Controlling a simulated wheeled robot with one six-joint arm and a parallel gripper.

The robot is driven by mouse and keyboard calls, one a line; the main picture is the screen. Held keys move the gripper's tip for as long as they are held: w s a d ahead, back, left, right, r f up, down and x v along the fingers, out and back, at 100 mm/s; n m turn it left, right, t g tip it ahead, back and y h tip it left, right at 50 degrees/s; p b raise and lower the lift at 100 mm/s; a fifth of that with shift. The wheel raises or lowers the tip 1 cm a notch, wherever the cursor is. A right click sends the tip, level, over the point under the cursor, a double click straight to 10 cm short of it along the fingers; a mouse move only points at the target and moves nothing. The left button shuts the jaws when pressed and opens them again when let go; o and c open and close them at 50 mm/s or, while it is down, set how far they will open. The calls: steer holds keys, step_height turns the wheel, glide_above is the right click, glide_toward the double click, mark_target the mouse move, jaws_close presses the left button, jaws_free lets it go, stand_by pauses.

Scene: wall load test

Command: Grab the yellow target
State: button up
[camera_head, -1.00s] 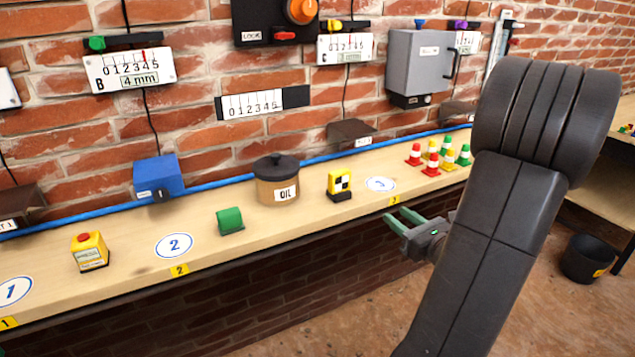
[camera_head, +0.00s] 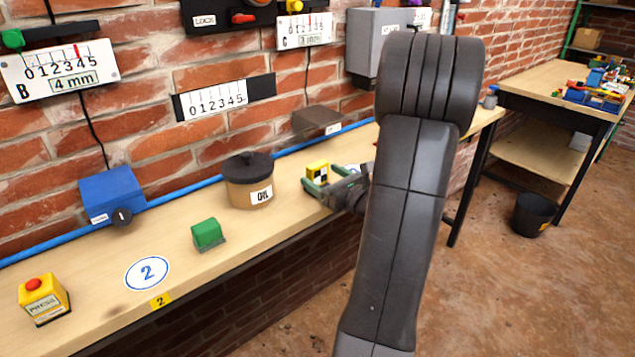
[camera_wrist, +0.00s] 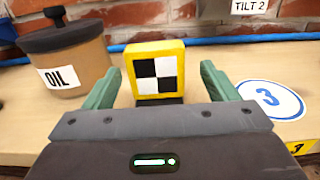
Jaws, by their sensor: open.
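The yellow target (camera_wrist: 156,50) is a yellow block with a black-and-white checker face, upright on a dark base on the bench. In the head view the target (camera_head: 317,171) is partly hidden by my gripper (camera_head: 325,188). In the wrist view my gripper (camera_wrist: 168,90) is open, with one green finger at each side of the target. The target shows between the fingers, with visible gaps on both sides. I cannot tell how far the fingertips reach along it.
The oil pot (camera_head: 249,180) stands close left of the target. A green block (camera_head: 207,233), a blue box (camera_head: 112,193) and a yellow box with a red button (camera_head: 43,298) stand farther left.

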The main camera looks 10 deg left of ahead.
mark_target(320, 177)
steer(key=x, duration=0.4)
steer(key=shift+a+f, duration=0.15)
steer(key=shift+a, duration=0.05)
steer(key=c, duration=1.2)
